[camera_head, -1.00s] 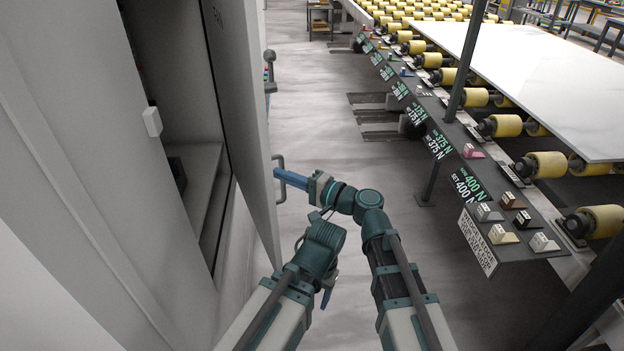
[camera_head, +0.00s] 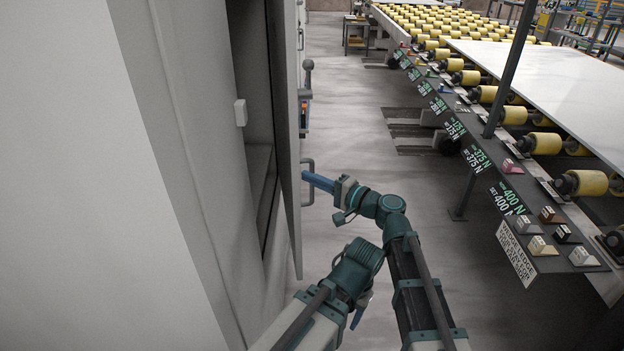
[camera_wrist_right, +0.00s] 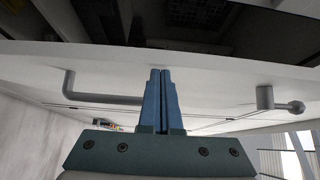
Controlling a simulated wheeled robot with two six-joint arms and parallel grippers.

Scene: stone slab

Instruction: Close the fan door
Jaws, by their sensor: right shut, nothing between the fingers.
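The fan door (camera_head: 283,110) is a pale grey panel standing ajar on the cabinet at the left. A dark gap shows behind it. Its bar handle (camera_head: 308,182) is on the outer face and also shows in the right wrist view (camera_wrist_right: 105,98). My right gripper (camera_head: 306,177) is shut and empty, its blue fingers pointing at the door by the handle. In the right wrist view the fingertips (camera_wrist_right: 160,72) lie over the door face, right of the handle; contact cannot be told. My left gripper (camera_head: 357,316) is partly hidden behind its own arm, low in the head view.
The grey cabinet (camera_head: 175,120) with a small white block (camera_head: 240,112) fills the left. A knobbed lever (camera_head: 307,68) stands beyond the handle. A roller conveyor (camera_head: 545,143) with a white slab (camera_head: 560,75) runs along the right. The floor between (camera_head: 370,110) is clear.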

